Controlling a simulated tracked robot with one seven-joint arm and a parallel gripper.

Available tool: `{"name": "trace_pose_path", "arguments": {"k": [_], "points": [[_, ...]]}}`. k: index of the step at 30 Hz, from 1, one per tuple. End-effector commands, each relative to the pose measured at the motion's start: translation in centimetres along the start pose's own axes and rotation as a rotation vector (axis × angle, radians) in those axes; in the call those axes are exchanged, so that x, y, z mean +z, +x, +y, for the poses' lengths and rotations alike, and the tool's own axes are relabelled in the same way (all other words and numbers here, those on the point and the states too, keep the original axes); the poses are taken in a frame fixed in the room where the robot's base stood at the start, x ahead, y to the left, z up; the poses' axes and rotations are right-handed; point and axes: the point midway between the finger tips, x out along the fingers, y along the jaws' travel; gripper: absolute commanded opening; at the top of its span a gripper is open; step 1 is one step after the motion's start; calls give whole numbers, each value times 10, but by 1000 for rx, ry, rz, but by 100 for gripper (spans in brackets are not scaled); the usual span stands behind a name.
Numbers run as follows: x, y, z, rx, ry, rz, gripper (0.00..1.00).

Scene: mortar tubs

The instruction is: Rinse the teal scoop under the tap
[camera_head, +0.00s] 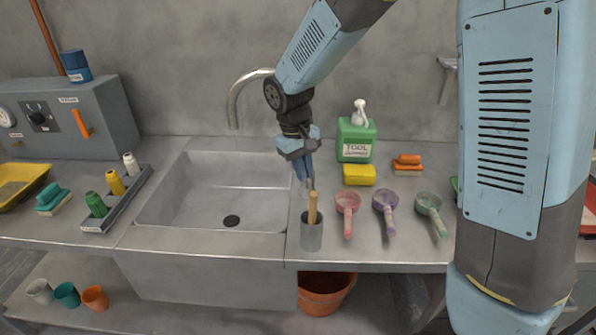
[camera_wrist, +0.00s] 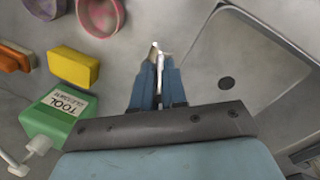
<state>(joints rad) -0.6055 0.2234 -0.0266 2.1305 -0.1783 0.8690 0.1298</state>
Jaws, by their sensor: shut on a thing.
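The teal scoop (camera_head: 428,205) lies on the counter to the right of the sink, at the right end of a row with a pink scoop (camera_head: 347,203) and a purple scoop (camera_head: 385,202). The curved tap (camera_head: 234,110) hangs over the back of the sink (camera_head: 190,215); no water shows, and its base is hidden behind my arm. My gripper (camera_head: 310,182) is at the sink's right edge, pointing down, well left of the teal scoop. In the wrist view my gripper (camera_wrist: 158,62) is shut on a thin pale metallic thing (camera_wrist: 159,70), too small to identify.
A grey cup (camera_head: 311,235) with a wooden handle in it stands just in front of my gripper. A green soap bottle (camera_head: 356,140), yellow sponge (camera_head: 359,175) and orange brush (camera_head: 407,162) stand behind the scoops. A rack of small bottles (camera_head: 117,198) is left of the sink.

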Motion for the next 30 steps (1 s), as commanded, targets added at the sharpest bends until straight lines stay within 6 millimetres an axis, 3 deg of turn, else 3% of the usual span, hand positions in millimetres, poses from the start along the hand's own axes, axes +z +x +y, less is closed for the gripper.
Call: {"name": "trace_pose_path", "arguments": {"k": [9,10,17,26,30], "points": [[0,1,2,5,5,-5,0],[0,1,2,5,5,-5,15],[0,1,2,4,5,-4,37],[0,-2,2,3,5,-2,38],[-1,-15,2,3,6,0,38]]}}
